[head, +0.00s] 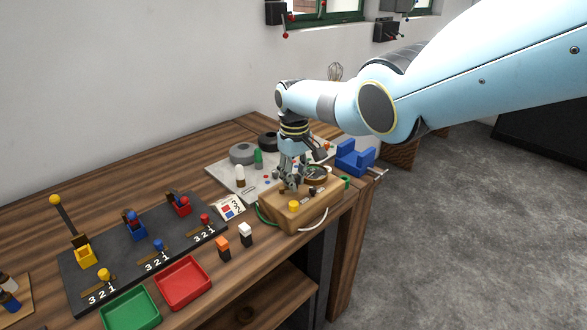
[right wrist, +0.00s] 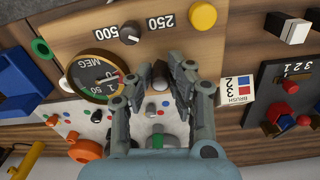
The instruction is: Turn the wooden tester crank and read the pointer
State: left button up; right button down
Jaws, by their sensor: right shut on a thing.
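The wooden tester (head: 308,215) stands at the table's front edge; its top also shows in the right wrist view (right wrist: 185,42). It carries a yellow button (right wrist: 202,15), a dark selector knob (right wrist: 130,33) between 500 and 250, and a round MEG dial (right wrist: 92,76). The dial's pointer is too small to read exactly. My right gripper (head: 291,185) reaches down to the tester's far side. In the right wrist view its fingers (right wrist: 160,73) are shut on a small part beside the dial, which I take for the crank; the fingers mostly hide it. My left gripper is not in view.
A blue vise (head: 353,160) stands close right of the tester. A dark board (head: 128,262) with numbered stations lies left, with red (head: 183,283) and green (head: 131,309) trays in front. Small black-based orange (head: 222,248) and white (head: 245,234) blocks stand near the tester. A white cable hangs in front.

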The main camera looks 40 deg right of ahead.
jog(key=m, duration=0.1)
jog(key=m+p, duration=0.1)
jog(key=m, duration=0.1)
jog(key=s+a+m+p, duration=0.1)
jog(key=shift+r+m, duration=0.1)
jog(key=shift+m, duration=0.2)
jog(key=m, duration=0.1)
jog(key=m+p, duration=0.1)
jog(key=m, duration=0.1)
jog(key=a+m, duration=0.1)
jog(key=shift+s+a+m+p, duration=0.1)
jog(key=shift+s+m+p, duration=0.15)
jog(key=shift+m+p, duration=0.1)
jog(key=shift+a+m, duration=0.25)
jog(key=shift+m, duration=0.65)
jog(key=shift+a+m, duration=0.3)
jog(key=shift+m, duration=0.65)
jog(key=shift+a+m, duration=0.25)
jog(key=shift+m, duration=0.65)
jog(key=c, duration=1.2)
grip_release()
notch_tip(320, 180, up, 12)
jog(key=shift+f, duration=0.1)
jog(key=shift+w, duration=0.1)
